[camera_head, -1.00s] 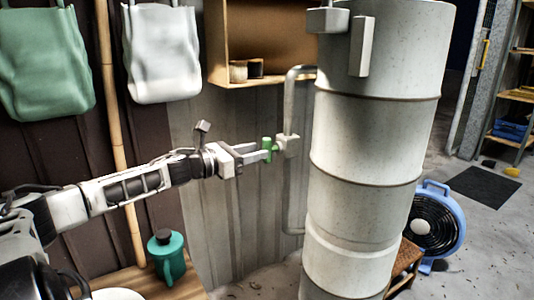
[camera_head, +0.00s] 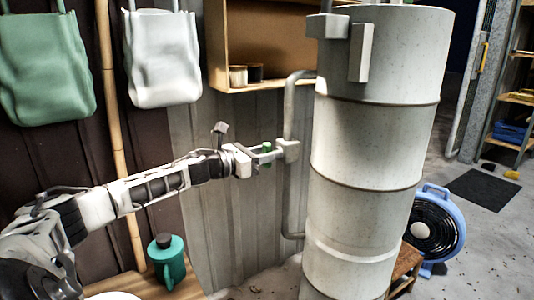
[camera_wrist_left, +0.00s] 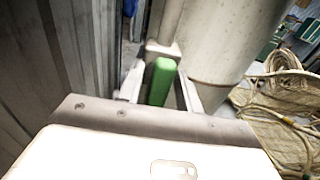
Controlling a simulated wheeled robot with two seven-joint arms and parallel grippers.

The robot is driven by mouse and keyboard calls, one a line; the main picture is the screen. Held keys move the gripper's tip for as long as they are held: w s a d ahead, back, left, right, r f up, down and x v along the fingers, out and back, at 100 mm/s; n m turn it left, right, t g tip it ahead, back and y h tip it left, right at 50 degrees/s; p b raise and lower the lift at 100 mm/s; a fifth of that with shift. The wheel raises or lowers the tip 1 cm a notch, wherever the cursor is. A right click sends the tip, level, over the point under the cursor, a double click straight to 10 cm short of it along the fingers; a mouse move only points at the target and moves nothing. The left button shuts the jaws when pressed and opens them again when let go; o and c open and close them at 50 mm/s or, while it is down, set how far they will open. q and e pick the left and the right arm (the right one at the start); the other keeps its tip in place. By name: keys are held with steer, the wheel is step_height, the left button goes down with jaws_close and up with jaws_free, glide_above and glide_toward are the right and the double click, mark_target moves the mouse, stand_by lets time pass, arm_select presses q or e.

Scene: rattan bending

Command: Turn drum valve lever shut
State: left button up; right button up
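The green valve lever (camera_head: 267,147) sits at a pale valve block on the grey pipe (camera_head: 289,105) beside the tall drum (camera_head: 365,150). My left gripper (camera_head: 266,155) reaches it from the left, and a finger hides part of the lever. In the left wrist view the green lever (camera_wrist_left: 161,82) stands roughly upright between the two fingers of my left gripper (camera_wrist_left: 160,90). Gaps show on both sides of the lever, so the gripper is open around it. My right gripper is in neither view.
A wooden shelf (camera_head: 275,87) with small jars hangs above the lever. A teal jug (camera_head: 168,262) stands on a wooden table below my left arm. A blue fan (camera_head: 436,225) stands right of the drum. Coiled rattan (camera_wrist_left: 285,95) lies right in the wrist view.

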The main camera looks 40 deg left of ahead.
arm_select(q)
jaws_close()
